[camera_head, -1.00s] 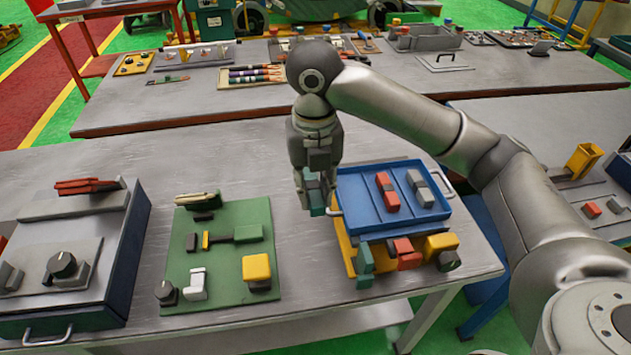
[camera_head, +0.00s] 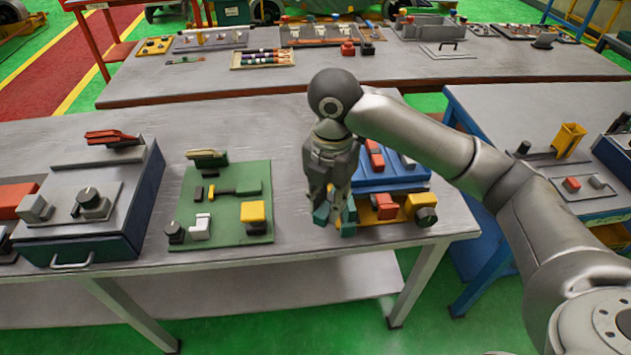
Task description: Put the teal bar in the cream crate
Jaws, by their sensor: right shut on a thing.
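My right gripper (camera_head: 334,196) points down over the front left corner of the blue tray (camera_head: 385,179). It is shut on a small teal bar (camera_head: 321,214), which hangs at its fingertips and is partly hidden by them. A second teal piece (camera_head: 348,223) stands just right of it, at the corner of the yellow base under the blue tray. I see no crate that is clearly cream. My left gripper is out of view.
A green board (camera_head: 226,227) with several parts lies to the left. A dark blue case (camera_head: 125,233) stands further left. Red and yellow blocks sit at the tray's front. A grey table (camera_head: 480,105) stands at the right. Bare tabletop lies behind the green board.

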